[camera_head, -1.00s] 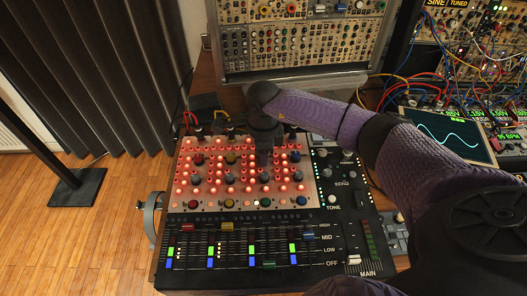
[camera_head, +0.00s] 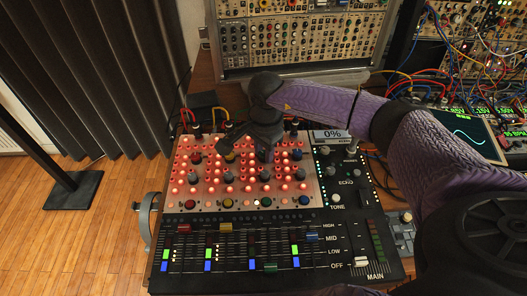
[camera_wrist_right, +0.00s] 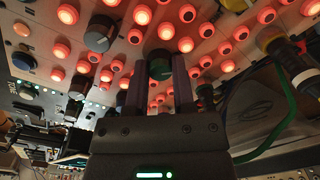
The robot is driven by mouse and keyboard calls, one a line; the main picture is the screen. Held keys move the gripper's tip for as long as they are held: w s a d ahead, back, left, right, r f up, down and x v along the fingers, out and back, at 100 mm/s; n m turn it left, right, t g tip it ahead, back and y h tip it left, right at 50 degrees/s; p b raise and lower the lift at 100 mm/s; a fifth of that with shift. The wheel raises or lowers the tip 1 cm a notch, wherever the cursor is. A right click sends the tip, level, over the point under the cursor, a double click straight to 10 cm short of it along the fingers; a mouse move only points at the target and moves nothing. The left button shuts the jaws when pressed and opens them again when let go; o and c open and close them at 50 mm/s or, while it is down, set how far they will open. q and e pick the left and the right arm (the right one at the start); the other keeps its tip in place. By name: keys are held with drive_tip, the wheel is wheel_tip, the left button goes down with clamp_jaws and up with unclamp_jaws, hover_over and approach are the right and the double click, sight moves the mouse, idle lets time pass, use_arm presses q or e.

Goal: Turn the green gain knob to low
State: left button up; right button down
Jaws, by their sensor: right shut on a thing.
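The green knob (camera_wrist_right: 160,66) sits on the panel (camera_head: 183,187) with the lit red buttons. In the right wrist view it stands between the two fingers of my right gripper (camera_wrist_right: 158,82), which is shut on it. I cannot make out a pointer mark on the knob. In the head view my right gripper (camera_head: 262,145) reaches down to the panel's upper row and hides the knob. A small display (camera_head: 333,134) at the panel's upper right reads 0%. My left gripper is not in view.
Red (camera_head: 196,157) and yellow (camera_head: 230,156) knobs share the upper row. A fader mixer (camera_head: 340,222) lies in front. Cables plug in behind the panel; a green cable (camera_wrist_right: 284,125) runs close to the gripper. A scope screen (camera_head: 458,130) stands at the right.

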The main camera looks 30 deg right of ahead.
drive_tip(key=shift+n+b, duration=0.35)
drive_tip(key=shift+n, duration=0.85)
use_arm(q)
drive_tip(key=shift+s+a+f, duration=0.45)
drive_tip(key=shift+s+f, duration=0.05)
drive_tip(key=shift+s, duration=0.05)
use_arm(e)
drive_tip(key=shift+n, duration=0.5)
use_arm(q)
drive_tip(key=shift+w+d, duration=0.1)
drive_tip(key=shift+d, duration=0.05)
use_arm(e)
drive_tip(key=shift+c, duration=2.2)
unclamp_jaws()
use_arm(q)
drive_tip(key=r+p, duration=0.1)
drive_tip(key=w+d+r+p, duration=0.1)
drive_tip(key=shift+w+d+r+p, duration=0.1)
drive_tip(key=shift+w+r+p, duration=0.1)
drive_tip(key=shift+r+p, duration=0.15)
use_arm(e)
wheel_tip(320, 180, up, 10)
drive_tip(key=shift+s, duration=0.15)
drive_tip(key=shift+d, duration=0.1)
